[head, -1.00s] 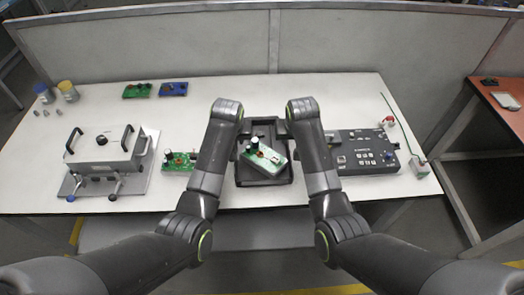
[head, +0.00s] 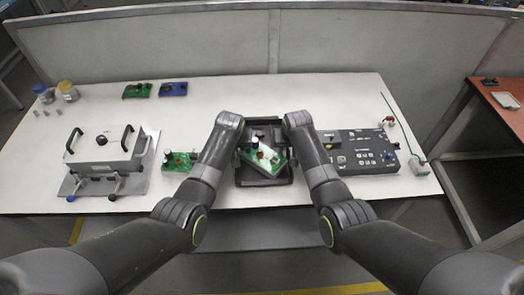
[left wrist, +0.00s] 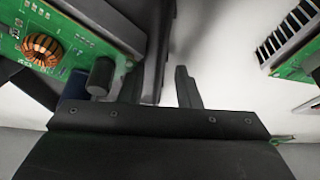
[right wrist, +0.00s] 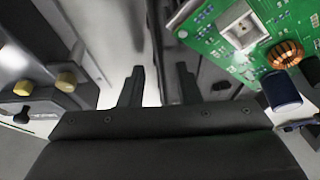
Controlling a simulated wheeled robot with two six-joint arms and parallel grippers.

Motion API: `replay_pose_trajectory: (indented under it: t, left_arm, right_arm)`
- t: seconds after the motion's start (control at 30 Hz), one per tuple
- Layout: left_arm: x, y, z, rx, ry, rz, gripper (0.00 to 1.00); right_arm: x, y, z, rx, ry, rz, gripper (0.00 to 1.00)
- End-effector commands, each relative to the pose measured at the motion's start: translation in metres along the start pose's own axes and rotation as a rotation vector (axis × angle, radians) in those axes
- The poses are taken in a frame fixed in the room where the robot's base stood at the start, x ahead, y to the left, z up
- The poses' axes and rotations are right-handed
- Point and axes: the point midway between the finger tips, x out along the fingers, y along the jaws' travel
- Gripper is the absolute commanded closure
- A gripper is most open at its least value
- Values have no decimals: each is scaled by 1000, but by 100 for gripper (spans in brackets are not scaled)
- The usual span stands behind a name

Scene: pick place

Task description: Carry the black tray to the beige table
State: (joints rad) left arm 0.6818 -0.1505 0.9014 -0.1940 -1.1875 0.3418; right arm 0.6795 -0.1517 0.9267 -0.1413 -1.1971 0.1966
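The black tray (head: 284,174) lies on the off-white workbench (head: 250,92), with a green circuit board (head: 262,155) tilted inside it. My left gripper (left wrist: 158,78) is at the tray's left side and my right gripper (right wrist: 158,78) at its right side. In each wrist view the two fingers stand apart, with a dark tray wall between or just beyond them. Whether they touch the wall is unclear. In the head view my forearms and wrists hide the fingertips. I see no other table that is clearly beige; a reddish-brown table (head: 488,100) stands at the far right.
A grey box fixture (head: 105,150) stands on the left, and another green board (head: 178,162) lies left of the tray. A black control panel (head: 362,152) is close on the right. Two small boards (head: 173,89) lie at the back. A grey partition (head: 160,50) runs behind.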

Motion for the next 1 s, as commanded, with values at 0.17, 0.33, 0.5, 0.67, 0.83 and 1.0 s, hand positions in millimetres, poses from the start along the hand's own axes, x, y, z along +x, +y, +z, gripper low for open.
replay_pose_trajectory:
  t: [0.17,0.33,0.5,0.67,0.83,1.0]
  left_arm:
    - [0,0,0,0,0,0,83]
    - [0,0,0,0,0,0,100]
    - [0,0,0,0,0,0,100]
    - [-1,0,-1,0,2,0,100]
    - [-3,0,-2,0,2,0,100]
    - [-11,0,-5,0,2,0,100]
  right_arm:
    - [0,0,0,0,0,0,83]
    - [0,0,0,0,0,0,100]
    - [0,0,0,0,0,1,100]
    - [-1,0,-1,-1,2,0,100]
    - [-3,0,-2,-1,2,1,100]
    - [-11,0,-5,-1,2,1,100]
